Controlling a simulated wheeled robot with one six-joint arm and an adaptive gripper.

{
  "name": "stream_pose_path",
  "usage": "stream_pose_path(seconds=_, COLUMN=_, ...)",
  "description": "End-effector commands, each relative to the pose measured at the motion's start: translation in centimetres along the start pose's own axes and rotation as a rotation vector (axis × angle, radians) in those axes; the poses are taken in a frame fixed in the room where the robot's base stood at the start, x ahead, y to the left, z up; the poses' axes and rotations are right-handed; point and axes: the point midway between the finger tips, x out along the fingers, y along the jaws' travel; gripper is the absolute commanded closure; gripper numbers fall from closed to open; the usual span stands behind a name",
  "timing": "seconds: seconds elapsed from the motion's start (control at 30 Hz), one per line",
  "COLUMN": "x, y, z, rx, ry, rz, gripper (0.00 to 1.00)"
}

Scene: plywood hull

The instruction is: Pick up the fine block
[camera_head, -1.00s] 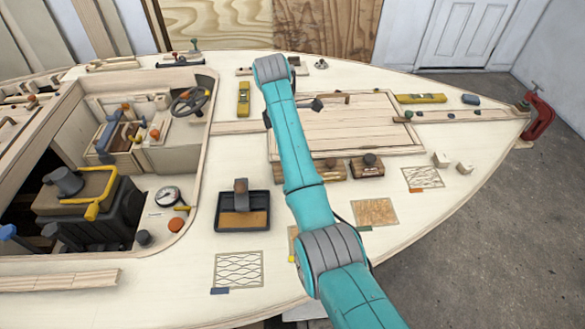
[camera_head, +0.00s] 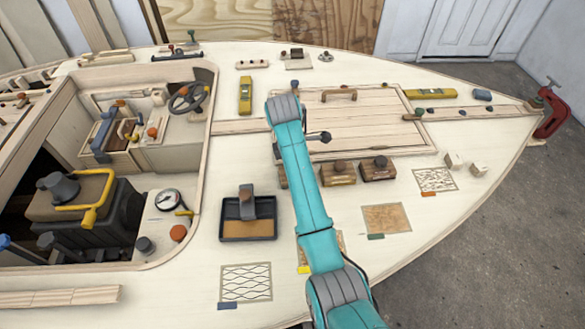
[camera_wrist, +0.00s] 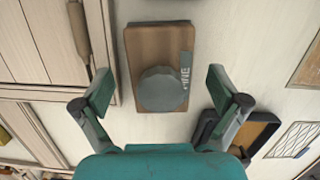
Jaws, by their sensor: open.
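The fine block (camera_wrist: 140,65) is a brown wooden block with a round grey knob and a label reading "FINE". It lies on the pale deck in the wrist view. My gripper (camera_wrist: 160,88) is open, its two fingers apart on either side of the knob end of the block, holding nothing. I cannot tell how high the fingers are above the deck. In the head view, a sliver of a brown block (camera_head: 283,177), likely the fine block, shows beside my arm, which hides the rest. My gripper is hidden there.
Two similar knobbed blocks (camera_head: 338,173) (camera_head: 378,169) sit to the right. A black tray (camera_head: 222,228) with a brown bottom lies to the left and also shows in the wrist view (camera_wrist: 205,125). The plank hatch (camera_head: 370,115) is behind. Sample patches lie in front.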

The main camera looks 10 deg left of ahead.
Motion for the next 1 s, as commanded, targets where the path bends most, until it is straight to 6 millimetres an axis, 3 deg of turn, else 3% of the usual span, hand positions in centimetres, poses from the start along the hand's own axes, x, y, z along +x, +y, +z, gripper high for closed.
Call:
stream_pose_path(seconds=0.13, x=1.17, y=-0.65, z=0.16, rx=-0.001, ry=0.0, rz=-0.001, gripper=0.03)
stream_pose_path(seconds=0.37, x=1.29, y=-0.7, z=0.18, rx=-0.002, ry=0.0, rz=-0.001, gripper=0.03)
stream_pose_path(seconds=0.4, x=1.29, y=-0.7, z=0.18, rx=-0.002, ry=0.0, rz=-0.001, gripper=0.06)
stream_pose_path(seconds=0.7, x=1.34, y=-0.72, z=0.17, rx=-0.002, ry=0.0, rz=-0.002, gripper=0.77)
stream_pose_path(seconds=1.0, x=1.2, y=-0.62, z=0.17, rx=-0.002, ry=0.0, rz=-0.002, gripper=0.77)
